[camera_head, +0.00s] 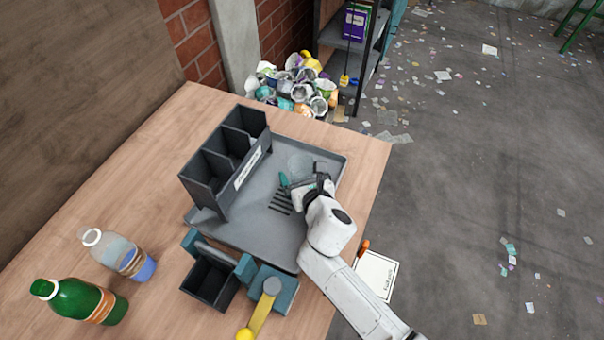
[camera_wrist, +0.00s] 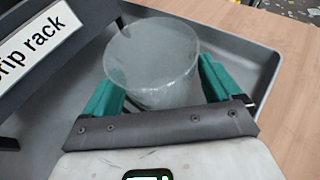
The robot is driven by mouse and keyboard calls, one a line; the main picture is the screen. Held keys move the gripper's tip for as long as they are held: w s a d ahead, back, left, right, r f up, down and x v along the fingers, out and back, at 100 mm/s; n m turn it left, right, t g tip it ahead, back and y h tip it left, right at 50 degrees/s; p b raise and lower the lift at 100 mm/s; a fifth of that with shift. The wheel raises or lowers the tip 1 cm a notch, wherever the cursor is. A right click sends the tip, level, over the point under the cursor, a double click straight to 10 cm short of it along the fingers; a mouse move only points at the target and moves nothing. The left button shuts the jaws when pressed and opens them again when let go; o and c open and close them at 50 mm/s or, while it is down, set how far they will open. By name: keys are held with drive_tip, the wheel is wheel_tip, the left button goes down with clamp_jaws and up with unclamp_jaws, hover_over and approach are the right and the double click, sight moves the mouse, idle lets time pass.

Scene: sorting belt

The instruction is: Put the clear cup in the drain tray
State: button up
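The clear cup (camera_head: 300,163) stands over the far part of the grey drain tray (camera_head: 245,232). It appears large in the wrist view (camera_wrist: 150,60), with its wide round end toward the top of the picture. My gripper (camera_head: 300,177) reaches in from the right, low over the tray. Its teal fingers (camera_wrist: 160,85) lie on either side of the cup, with little or no gap. I cannot tell if they press on it. The cup's lower end is partly hidden behind the gripper, so I cannot tell if it touches the tray floor.
A dark rack labelled "drip rack" (camera_head: 225,160) stands along the tray's left side. A small black bin (camera_head: 210,283) and a teal device with a yellow-ended lever (camera_head: 262,310) are in front. A clear bottle (camera_head: 120,255) and green bottle (camera_head: 82,300) stand at left.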

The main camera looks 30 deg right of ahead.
drive_tip(key=shift+r, duration=0.25)
drive_tip(key=v, duration=1.2)
drive_tip(key=shift+f, duration=0.1)
